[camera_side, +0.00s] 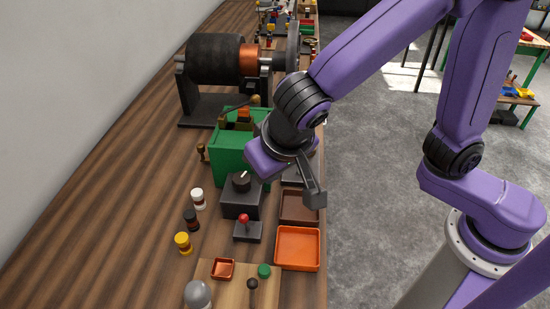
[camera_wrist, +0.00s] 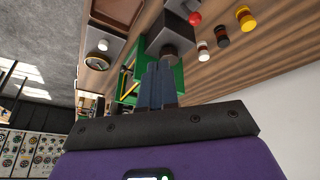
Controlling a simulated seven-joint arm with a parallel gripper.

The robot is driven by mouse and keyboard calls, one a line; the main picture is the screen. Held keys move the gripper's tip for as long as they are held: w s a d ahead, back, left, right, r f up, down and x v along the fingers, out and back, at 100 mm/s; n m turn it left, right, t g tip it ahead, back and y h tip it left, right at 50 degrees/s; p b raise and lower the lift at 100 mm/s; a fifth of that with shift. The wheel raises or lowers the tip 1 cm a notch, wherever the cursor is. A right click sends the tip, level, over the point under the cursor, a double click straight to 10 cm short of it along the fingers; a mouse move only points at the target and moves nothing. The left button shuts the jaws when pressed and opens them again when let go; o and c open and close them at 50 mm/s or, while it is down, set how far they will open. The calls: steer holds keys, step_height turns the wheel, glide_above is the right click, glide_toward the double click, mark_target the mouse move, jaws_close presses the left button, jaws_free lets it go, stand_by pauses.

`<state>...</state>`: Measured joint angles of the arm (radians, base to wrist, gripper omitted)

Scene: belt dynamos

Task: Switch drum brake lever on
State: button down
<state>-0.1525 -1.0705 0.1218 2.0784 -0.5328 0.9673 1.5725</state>
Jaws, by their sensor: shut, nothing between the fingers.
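No lever is labelled, so I cannot tell which one is the drum brake lever. A small lever with a red ball (camera_side: 243,220) stands on a black base in the side view; its ball also shows in the wrist view (camera_wrist: 195,18). A dark-knobbed lever (camera_side: 252,286) stands on a wooden board. A brass-coloured handle (camera_side: 202,150) sits beside the green box (camera_side: 227,158). The black drum (camera_side: 215,58) is at the back. My gripper (camera_wrist: 158,70) is shut and empty, over the bench near the green box.
A black box with a dial (camera_side: 241,200) stands in front of the green box. White, black and yellow terminals (camera_side: 183,243) line its left. A brown tray (camera_side: 299,206) and an orange tray (camera_side: 298,248) lie along the right edge. Bare wood lies at left.

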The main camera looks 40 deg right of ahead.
steer(key=shift+v, duration=2.05)
steer(key=shift+d, duration=0.1)
steer(key=s+d+f+n+g+y, duration=0.15)
steer(key=s+d+n, duration=0.25)
steer(key=d, duration=0.4)
steer(key=s+d+f+n+g, duration=0.2)
steer(key=s+d+n, duration=0.3)
steer(key=d, duration=0.2)
steer(key=s+d+f+n+g, duration=0.15)
steer(key=s+d+n, duration=0.25)
steer(key=d, duration=0.4)
steer(key=w+a+r+m+g+y, duration=0.2)
steer(key=w+a+y, duration=0.1)
steer(key=w+a, duration=0.7)
steer(key=w+a+r+m+g+y, duration=0.1)
steer(key=w+a+r+m+y, duration=0.15)
steer(key=w+a, duration=0.75)
glide_toward(246, 223)
step_height(246, 223, down, 5)
steer(key=a, duration=0.2)
steer(key=shift+s+a+y, duration=0.3)
